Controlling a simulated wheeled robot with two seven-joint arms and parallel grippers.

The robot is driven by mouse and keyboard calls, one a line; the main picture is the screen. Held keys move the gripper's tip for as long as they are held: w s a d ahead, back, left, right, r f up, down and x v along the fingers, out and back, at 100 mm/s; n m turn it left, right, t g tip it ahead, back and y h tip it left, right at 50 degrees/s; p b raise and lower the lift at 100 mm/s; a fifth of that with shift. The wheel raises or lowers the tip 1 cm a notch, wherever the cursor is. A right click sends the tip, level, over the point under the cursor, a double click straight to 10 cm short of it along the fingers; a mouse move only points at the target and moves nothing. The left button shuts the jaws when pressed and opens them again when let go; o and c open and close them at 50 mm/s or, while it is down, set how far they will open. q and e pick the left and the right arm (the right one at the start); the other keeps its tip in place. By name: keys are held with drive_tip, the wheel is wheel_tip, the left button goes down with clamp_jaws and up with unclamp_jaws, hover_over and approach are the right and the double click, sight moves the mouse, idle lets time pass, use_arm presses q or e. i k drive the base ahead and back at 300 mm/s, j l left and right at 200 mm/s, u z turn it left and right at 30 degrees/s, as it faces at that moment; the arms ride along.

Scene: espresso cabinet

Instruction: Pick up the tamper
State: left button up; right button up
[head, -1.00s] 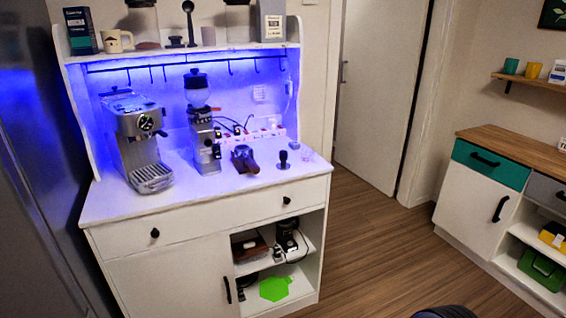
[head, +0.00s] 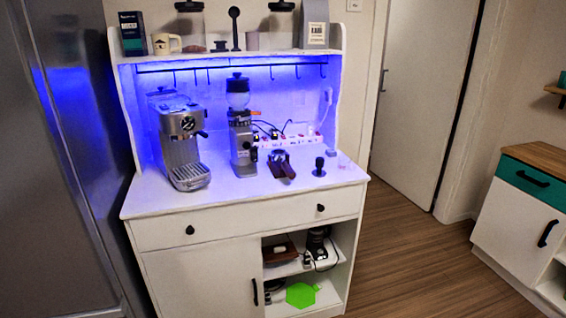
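The tamper (head: 319,166) stands upright on the right part of the white cabinet top (head: 245,196). It is small and black, with a rounded handle above a wider dark base. A portafilter (head: 281,164) with a brown handle lies to its left. Neither of my grippers is in the head view.
An espresso machine (head: 182,139) and a grinder (head: 241,127) stand left of the tamper. A power strip (head: 291,141) lies behind it. The upper shelf (head: 230,54) holds cups and boxes. A fridge (head: 60,160) is close on the left; wooden floor (head: 420,260) is open on the right.

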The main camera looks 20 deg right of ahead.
sight(320, 172)
drive_tip(key=i+l, duration=0.2)
drive_tip(key=i, duration=0.3)
drive_tip(key=i+l, duration=0.2)
drive_tip(key=i, duration=0.35)
drive_tip(key=i+l, duration=0.2)
drive_tip(key=i, duration=0.3)
drive_tip(key=i+l+z, duration=0.1)
drive_tip(key=i, duration=0.4)
